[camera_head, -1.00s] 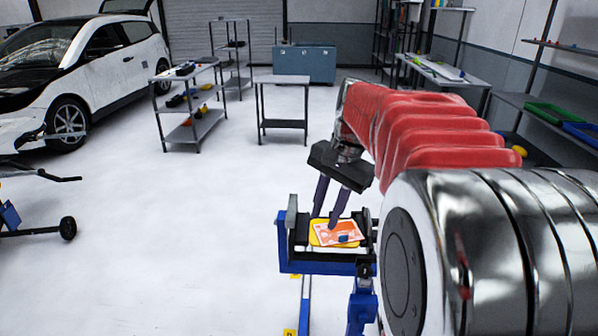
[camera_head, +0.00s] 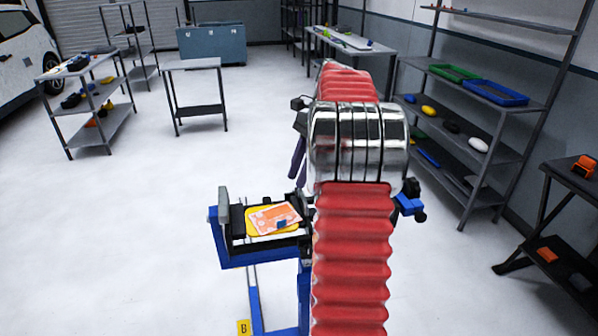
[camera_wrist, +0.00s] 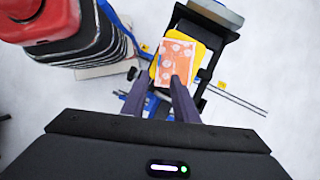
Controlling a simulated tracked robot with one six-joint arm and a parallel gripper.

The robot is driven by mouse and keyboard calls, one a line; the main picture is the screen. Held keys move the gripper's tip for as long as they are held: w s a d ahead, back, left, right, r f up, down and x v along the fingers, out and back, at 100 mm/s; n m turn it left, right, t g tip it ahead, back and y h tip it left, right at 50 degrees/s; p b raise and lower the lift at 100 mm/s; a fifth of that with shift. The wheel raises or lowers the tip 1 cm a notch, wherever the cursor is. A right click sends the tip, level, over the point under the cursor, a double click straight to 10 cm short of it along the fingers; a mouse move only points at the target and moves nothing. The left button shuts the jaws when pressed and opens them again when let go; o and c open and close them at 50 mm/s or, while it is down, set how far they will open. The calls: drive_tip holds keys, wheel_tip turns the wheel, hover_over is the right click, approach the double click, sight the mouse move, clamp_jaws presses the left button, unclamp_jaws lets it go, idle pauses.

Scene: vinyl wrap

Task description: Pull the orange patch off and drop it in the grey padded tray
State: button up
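The orange patch (camera_head: 272,217) lies on a yellow panel (camera_head: 252,228), held in a black and blue stand. A small blue tab (camera_head: 281,224) is at the patch's near edge in the head view. My gripper (camera_head: 296,172) is above and behind the stand, mostly hidden by my red and chrome arm. In the wrist view my gripper's (camera_wrist: 165,74) two dark fingers are apart, with the orange patch (camera_wrist: 177,58) beyond their tips. Nothing shows held between them. I cannot make out the grey padded tray in either view.
A shelf unit on the right holds a green tray (camera_head: 454,72) and a blue tray (camera_head: 495,92). A dark bench (camera_head: 575,170) stands at far right. Open floor lies left of the stand.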

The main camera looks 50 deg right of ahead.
sight(284, 220)
drive_tip(key=shift+s, duration=0.1)
drive_tip(key=x, duration=1.3)
drive_tip(key=shift+f, duration=0.35)
drive_tip(key=shift+c, duration=0.7)
clamp_jaws()
drive_tip(key=shift+r, duration=0.65)
idle(0.9)
drive_tip(key=shift+r, duration=3.45)
